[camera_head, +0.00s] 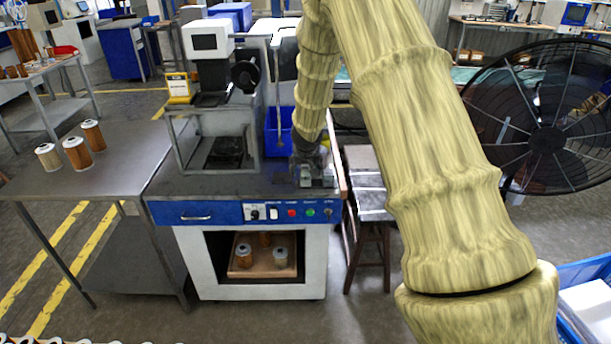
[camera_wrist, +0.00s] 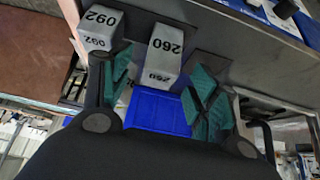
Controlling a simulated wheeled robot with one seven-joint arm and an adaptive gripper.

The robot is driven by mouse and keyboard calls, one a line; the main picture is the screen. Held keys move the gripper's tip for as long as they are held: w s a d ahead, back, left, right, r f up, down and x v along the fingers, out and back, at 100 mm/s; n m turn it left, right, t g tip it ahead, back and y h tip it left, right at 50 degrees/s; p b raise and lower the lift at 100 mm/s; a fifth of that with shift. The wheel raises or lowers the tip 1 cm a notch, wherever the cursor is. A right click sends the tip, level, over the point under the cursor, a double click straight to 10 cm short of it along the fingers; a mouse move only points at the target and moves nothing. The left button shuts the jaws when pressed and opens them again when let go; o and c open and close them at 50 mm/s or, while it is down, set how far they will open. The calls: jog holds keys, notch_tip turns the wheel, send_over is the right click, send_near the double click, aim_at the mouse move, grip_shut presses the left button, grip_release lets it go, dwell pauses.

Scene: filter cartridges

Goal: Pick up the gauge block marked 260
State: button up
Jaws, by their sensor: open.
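A light grey gauge block (camera_wrist: 165,46) reads 260 on its top and on its near face in the wrist view. It stands between and just beyond the tips of my gripper (camera_wrist: 162,76). The gripper is open, with green pads apart on both sides and empty. A second similar grey block (camera_wrist: 101,24) stands to the left, beyond the left finger; its marking reads 092 as seen, and I cannot tell whether that is an upside-down 260. In the head view my gripper (camera_head: 314,176) is low over the right end of the bench top, and the blocks are too small to read.
The metal bench (camera_head: 255,184) has a blue control panel and carries a white-headed machine (camera_head: 208,42) at its left. A blue bin (camera_wrist: 160,110) shows below the 260 block in the wrist view. A side table (camera_head: 100,182) holds several filter cartridges. A large black fan (camera_head: 546,140) stands at right.

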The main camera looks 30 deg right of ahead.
jog(key=shift+x, duration=1.35)
jog(key=shift+c, duration=0.4)
jog(key=shift+r, duration=0.1)
jog(key=c, duration=1.3)
jog(key=shift+o, duration=0.2)
